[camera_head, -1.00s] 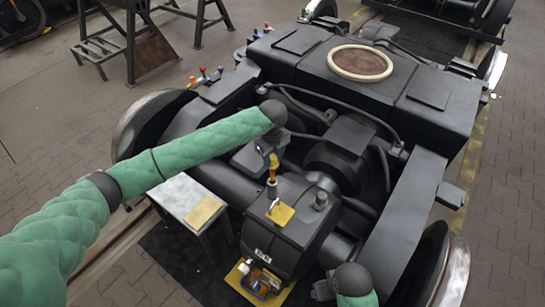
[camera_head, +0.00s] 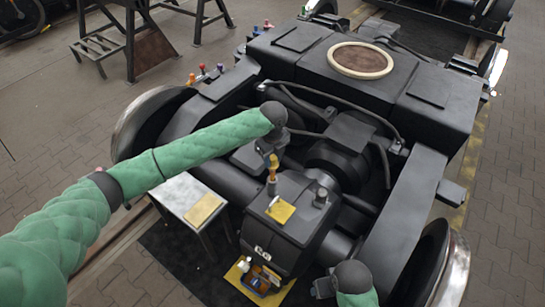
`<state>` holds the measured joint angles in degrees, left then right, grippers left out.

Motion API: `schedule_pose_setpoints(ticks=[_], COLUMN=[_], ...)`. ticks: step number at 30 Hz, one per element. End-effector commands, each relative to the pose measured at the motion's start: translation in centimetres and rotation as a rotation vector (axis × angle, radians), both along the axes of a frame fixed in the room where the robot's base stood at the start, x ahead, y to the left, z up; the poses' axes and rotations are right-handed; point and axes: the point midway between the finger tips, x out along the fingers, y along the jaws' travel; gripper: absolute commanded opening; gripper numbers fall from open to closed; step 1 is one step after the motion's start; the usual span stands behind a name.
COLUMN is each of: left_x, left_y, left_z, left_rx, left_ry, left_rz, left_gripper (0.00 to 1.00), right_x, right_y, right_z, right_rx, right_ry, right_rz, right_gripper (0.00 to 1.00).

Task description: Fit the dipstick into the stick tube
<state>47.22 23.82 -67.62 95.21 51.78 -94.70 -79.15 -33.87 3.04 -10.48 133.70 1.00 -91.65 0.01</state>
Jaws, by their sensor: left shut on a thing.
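My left gripper (camera_head: 265,152) hangs above the dark gear housing (camera_head: 287,228) in the middle of the bogie. It is shut on the yellow grip of the dipstick (camera_head: 273,163), which points down and looks about upright. The lower end of the dipstick is too small to make out, and I cannot tell whether it is inside the stick tube. A yellow plate (camera_head: 283,212) lies on the housing top just below; the tube mouth is not clear there. My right gripper (camera_head: 323,287) is low in the picture, right of the housing, and its jaws cannot be made out.
A small white-topped table (camera_head: 178,192) with a tan pad stands left of the housing. A tray of small items (camera_head: 259,280) sits on a yellow sheet in front. A dark round fitting (camera_head: 320,196) stands on the housing. Bogie beams and wheels enclose the area.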

Motion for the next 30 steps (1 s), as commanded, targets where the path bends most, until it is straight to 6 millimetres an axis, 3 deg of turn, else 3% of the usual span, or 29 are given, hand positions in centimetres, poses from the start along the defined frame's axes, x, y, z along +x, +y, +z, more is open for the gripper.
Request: schedule_pose_setpoints(ticks=[30], left_x=[0.0], left_y=[0.0], left_z=[-2.1], left_rx=[0.001], left_ry=[0.001], left_rz=[0.001], left_gripper=[0.05], right_x=[0.0], right_y=[0.0], right_z=[-0.5], right_rx=[0.000], right_ry=[0.000], right_rz=[0.000], right_gripper=[0.64])
